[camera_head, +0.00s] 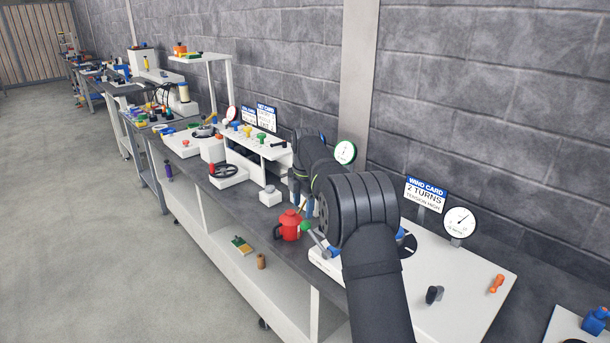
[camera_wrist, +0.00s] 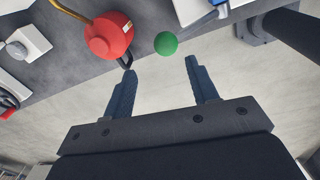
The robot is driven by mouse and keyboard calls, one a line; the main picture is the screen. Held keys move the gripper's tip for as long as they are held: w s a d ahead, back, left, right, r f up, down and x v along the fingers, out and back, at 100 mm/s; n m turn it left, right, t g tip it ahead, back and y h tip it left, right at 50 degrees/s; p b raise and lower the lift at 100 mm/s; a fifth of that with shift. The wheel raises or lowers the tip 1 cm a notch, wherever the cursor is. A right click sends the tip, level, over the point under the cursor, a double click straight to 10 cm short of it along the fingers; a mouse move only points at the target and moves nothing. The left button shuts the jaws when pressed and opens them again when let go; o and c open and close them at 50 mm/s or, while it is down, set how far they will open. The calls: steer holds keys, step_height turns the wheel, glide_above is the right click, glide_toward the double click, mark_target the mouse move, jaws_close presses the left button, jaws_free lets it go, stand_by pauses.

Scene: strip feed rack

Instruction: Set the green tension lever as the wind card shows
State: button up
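The wind card (camera_head: 425,193) reads "2 TURNS" and "TENSION HIGH". The green tension lever (camera_head: 306,226) has a round green knob on a grey rod, slanting up and left from a white base at the bench's front. In the wrist view its green knob (camera_wrist: 166,43) lies just beyond my fingertips, roughly in line with the gap between them. My gripper (camera_wrist: 160,70) is open, with two blue-grey fingers apart and nothing between them. In the head view my arm hides part of the lever's base and the panel behind it.
A red pot-shaped can (camera_head: 289,227) stands left of the lever; in the wrist view the red can (camera_wrist: 108,37) is close to the left finger. A dial gauge (camera_head: 460,222) stands beside the card. The white panel (camera_head: 460,285) carries a black knob (camera_head: 434,294) and orange handle (camera_head: 496,283).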

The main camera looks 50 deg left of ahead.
step_height(320, 180, up, 12)
steer(key=d, duration=0.1)
stand_by(0.4)
steer(key=f, duration=1.1)
steer(key=a+f, duration=0.1)
steer(key=f, duration=0.4)
steer(key=shift+w+a+f, duration=0.1)
steer(key=shift+w+f, duration=0.05)
steer(key=shift+f, duration=0.1)
step_height(320, 180, up, 15)
steer(key=d, duration=0.1)
stand_by(0.5)
steer(key=shift+a+f, duration=0.15)
steer(key=shift+f, duration=2.35)
steer(key=shift+a+f, duration=0.2)
steer(key=shift+f, duration=2.3)
steer(key=shift+a+f, duration=0.15)
steer(key=shift+f, duration=2.35)
